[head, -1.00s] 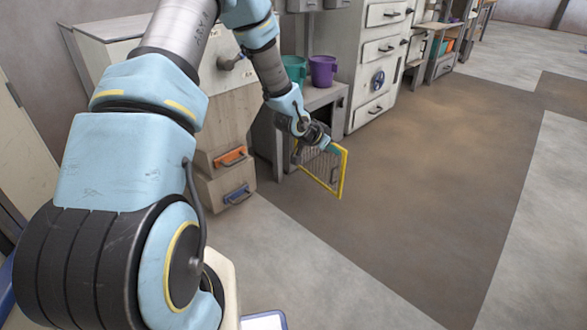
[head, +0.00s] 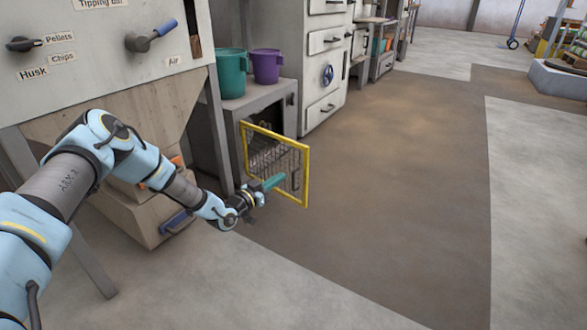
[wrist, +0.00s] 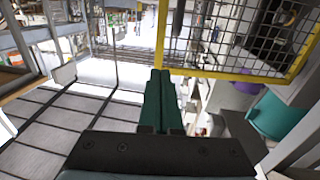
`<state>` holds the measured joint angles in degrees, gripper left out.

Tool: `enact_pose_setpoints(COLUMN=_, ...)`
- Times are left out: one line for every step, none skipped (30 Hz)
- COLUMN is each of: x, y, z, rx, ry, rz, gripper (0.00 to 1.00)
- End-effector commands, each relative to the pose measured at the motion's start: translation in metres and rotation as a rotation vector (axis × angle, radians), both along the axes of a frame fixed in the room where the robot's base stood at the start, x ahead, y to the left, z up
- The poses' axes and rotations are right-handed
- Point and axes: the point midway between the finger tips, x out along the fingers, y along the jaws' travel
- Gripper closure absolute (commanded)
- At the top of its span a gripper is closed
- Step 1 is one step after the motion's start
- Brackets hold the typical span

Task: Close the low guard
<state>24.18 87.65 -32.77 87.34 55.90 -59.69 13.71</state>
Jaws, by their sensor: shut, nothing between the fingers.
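The low guard (head: 305,170) is a yellow-framed wire mesh panel. It stands swung out from the low opening under a grey cabinet (head: 262,98), so it is open. My gripper (head: 278,181) has green fingers, which are shut and empty. In the head view they overlap the lower part of the mesh; I cannot tell if they touch it. In the wrist view the guard's yellow frame (wrist: 235,75) and mesh cross the upper right, beside my shut fingers (wrist: 160,78).
A green bucket (head: 231,75) and a purple bucket (head: 266,66) stand on the cabinet. Left is a panel with handles (head: 150,37) above a drawer with a blue handle (head: 178,221). A drawer unit (head: 325,60) stands behind. The brown floor to the right is clear.

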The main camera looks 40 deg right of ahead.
Motion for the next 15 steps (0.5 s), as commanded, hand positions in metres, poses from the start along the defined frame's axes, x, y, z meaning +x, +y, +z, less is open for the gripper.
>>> enact_pose_setpoints(x=0.001, y=-0.011, z=-0.004, rx=-0.002, ry=-0.002, rz=0.0, gripper=1.0)
enact_pose_setpoints(x=0.001, y=-0.017, z=-0.004, rx=-0.002, ry=-0.002, rz=-0.001, gripper=1.0)
enact_pose_setpoints(x=0.002, y=-0.026, z=-0.004, rx=-0.001, ry=-0.002, rz=-0.001, gripper=1.0)
enact_pose_setpoints(x=0.003, y=-0.032, z=-0.005, rx=-0.001, ry=-0.002, rz=-0.001, gripper=1.0)
enact_pose_setpoints(x=0.004, y=-0.038, z=-0.004, rx=-0.002, ry=-0.002, rz=0.0, gripper=1.0)
enact_pose_setpoints(x=0.005, y=-0.047, z=-0.005, rx=-0.001, ry=-0.001, rz=-0.001, gripper=1.0)
enact_pose_setpoints(x=0.005, y=-0.053, z=-0.005, rx=-0.001, ry=-0.001, rz=-0.001, gripper=1.0)
enact_pose_setpoints(x=0.006, y=-0.059, z=-0.005, rx=0.0, ry=-0.002, rz=-0.001, gripper=1.0)
enact_pose_setpoints(x=0.007, y=-0.066, z=-0.005, rx=-0.001, ry=-0.002, rz=0.0, gripper=1.0)
enact_pose_setpoints(x=0.008, y=-0.072, z=-0.004, rx=0.0, ry=-0.002, rz=0.0, gripper=1.0)
enact_pose_setpoints(x=0.008, y=-0.077, z=-0.005, rx=0.0, ry=-0.001, rz=0.0, gripper=1.0)
enact_pose_setpoints(x=0.009, y=-0.083, z=-0.005, rx=0.0, ry=-0.001, rz=0.0, gripper=1.0)
enact_pose_setpoints(x=0.01, y=-0.087, z=-0.004, rx=0.0, ry=-0.001, rz=0.0, gripper=1.0)
enact_pose_setpoints(x=0.01, y=-0.091, z=-0.004, rx=0.0, ry=-0.001, rz=0.001, gripper=1.0)
enact_pose_setpoints(x=0.011, y=-0.096, z=-0.004, rx=0.001, ry=-0.001, rz=0.0, gripper=1.0)
